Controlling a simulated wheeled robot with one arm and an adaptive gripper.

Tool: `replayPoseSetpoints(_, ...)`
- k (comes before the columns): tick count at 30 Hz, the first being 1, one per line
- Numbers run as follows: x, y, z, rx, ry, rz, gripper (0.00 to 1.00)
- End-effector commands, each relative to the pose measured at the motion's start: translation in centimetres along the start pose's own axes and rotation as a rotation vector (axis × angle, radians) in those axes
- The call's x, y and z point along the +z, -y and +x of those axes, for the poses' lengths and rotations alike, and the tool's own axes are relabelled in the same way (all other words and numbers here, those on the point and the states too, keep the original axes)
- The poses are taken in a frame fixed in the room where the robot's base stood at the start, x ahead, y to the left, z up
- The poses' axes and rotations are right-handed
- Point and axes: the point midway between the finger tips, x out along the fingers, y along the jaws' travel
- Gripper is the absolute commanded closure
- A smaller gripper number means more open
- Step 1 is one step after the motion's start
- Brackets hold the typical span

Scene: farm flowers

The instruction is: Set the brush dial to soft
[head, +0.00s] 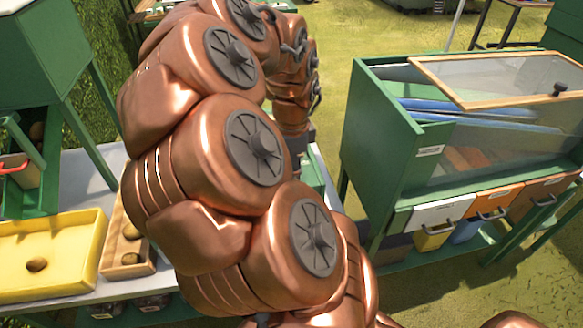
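No brush dial can be made out in the head view. My copper arm fills the middle of the picture and hides much of the bench behind it. The dark grey end of the arm, with my gripper (298,150), shows just right of the arm's big joints and points down. Its fingers are hidden behind my arm, so I cannot see whether they hold anything. A bit of a green thing shows just below and right of it, too covered to identify.
A yellow tray (72,232) and a wooden box (113,272), both holding brown roundish things, sit on the grey bench at left. A green cabinet (385,150) with a wood-framed clear lid (500,75) and several drawers stands at right.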

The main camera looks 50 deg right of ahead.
Motion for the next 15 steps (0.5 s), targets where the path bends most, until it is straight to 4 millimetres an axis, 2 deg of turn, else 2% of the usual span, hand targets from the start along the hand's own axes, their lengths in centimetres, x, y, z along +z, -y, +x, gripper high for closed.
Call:
replayPoseSetpoints(8,0.13,0.02,0.08,0.0,0.004,-0.157,0.92)
replayPoseSetpoints(15,0.14,0.04,0.14,-0.001,0.004,-0.376,0.92)
